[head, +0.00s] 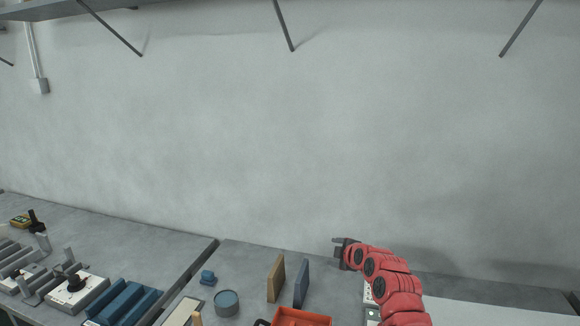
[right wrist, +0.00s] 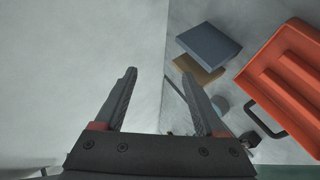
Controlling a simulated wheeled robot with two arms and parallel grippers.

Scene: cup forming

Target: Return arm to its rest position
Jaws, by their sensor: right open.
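My right arm is red and reaches up from the bottom right of the head view. My right gripper (head: 338,241) is above the back part of the bench near the wall. In the right wrist view its two fingers (right wrist: 165,103) are spread apart with nothing between them, so it is open and empty. It is to the right of the tan block and the dark blue block in the head view, apart from both. My left gripper is not in either view.
A tan block (head: 276,279) and a dark blue block (head: 301,284) stand upright. An orange-red tray (head: 303,318), a blue round can (head: 226,303) and a small blue piece (head: 207,277) are nearby. Blue bars (head: 122,302) and grey fixtures (head: 68,278) lie left.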

